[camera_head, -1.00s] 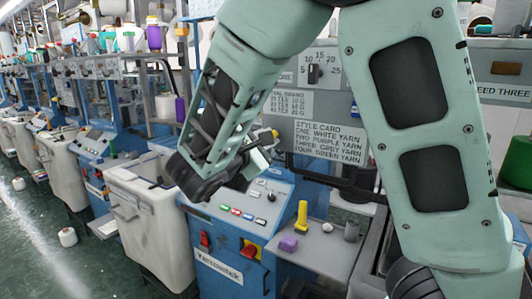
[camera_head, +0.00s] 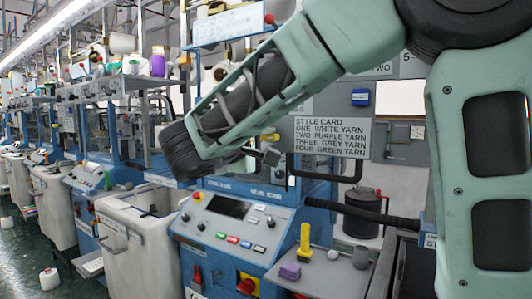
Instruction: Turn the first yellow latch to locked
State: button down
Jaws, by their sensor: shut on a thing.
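My gripper (camera_head: 266,155) is small in view at the end of my pale green arm, in front of the blue knitting machine. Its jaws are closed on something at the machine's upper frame. A small yellow piece (camera_head: 268,137), which looks like the yellow latch, shows right at the jaws, left of the style card (camera_head: 332,144). The gripper and arm partly cover it, so its turn position cannot be read.
A control panel (camera_head: 228,222) with coloured buttons lies below my gripper. A grey shelf (camera_head: 330,272) to the right holds a yellow upright piece (camera_head: 305,241) and a purple block (camera_head: 290,270). A white bin (camera_head: 140,235) stands left. A black tube crosses at right.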

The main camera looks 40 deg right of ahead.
dwell(0.4)
jog(key=c, duration=1.4)
grip_release()
jog(key=b+v, duration=0.3)
jog(key=v, duration=1.4)
jog(key=shift+s+a, duration=0.1)
jog(key=shift+a, duration=0.1)
